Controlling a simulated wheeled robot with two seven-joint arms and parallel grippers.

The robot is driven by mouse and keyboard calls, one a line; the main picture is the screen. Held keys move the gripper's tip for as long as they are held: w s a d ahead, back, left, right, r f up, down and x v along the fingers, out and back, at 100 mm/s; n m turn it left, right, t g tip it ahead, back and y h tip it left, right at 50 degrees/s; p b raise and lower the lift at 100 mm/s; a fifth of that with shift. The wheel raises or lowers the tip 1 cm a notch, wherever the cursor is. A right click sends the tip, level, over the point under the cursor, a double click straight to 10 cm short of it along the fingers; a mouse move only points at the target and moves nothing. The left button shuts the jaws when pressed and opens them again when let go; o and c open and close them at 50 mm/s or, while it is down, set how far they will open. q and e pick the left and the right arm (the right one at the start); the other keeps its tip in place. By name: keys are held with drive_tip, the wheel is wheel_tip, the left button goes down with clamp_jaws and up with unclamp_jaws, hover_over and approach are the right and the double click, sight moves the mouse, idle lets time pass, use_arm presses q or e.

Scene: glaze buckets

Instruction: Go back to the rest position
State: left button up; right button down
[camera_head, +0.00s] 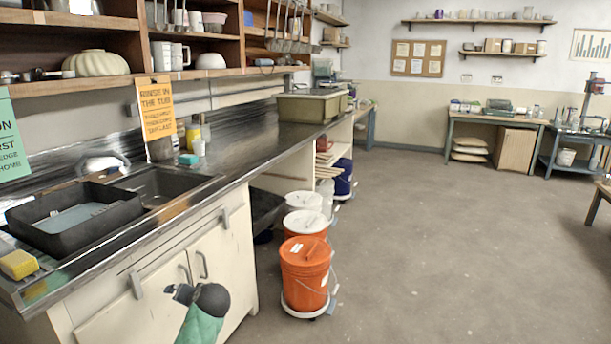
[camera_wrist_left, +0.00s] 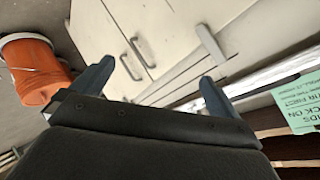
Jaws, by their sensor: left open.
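My left gripper (camera_wrist_left: 155,85) shows in the left wrist view with its two blue-grey fingers spread wide and nothing between them. Beyond the fingers are the pale cabinet doors (camera_wrist_left: 125,30) with their handles, under the sink counter. In the head view a green and black part of my arm shows low, in front of the cabinet doors (camera_head: 150,305); the fingers cannot be made out clearly there. My right gripper is in neither view.
An orange bucket (camera_head: 305,280) stands on a wheeled dolly beside the cabinet, with more buckets behind it. A black tub (camera_head: 80,222) sits at the sink on the counter (camera_head: 235,160). The floor (camera_head: 440,240) to the right is clear. A green sign (camera_wrist_left: 300,103) shows in the wrist view.

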use_arm(q)
drive_tip(key=s+d+f+m+h+p, duration=0.15)
drive_tip(key=s+d+h, duration=0.45)
drive_tip(key=s+d, duration=0.6)
drive_tip(key=s+d+f+g+h+p, duration=0.1)
drive_tip(key=s+d+f+g, duration=0.1)
drive_tip(key=s, duration=1)
drive_tip(key=s+d+f+g+h+p, duration=0.1)
drive_tip(key=s+f, duration=0.4)
drive_tip(key=s, duration=0.7)
drive_tip(key=s+d+f+g+h+p, duration=0.2)
drive_tip(key=s+d+f+p, duration=0.1)
drive_tip(key=s, duration=0.9)
drive_tip(key=shift+d+f+g, duration=0.3)
drive_tip(key=shift+d, duration=0.55)
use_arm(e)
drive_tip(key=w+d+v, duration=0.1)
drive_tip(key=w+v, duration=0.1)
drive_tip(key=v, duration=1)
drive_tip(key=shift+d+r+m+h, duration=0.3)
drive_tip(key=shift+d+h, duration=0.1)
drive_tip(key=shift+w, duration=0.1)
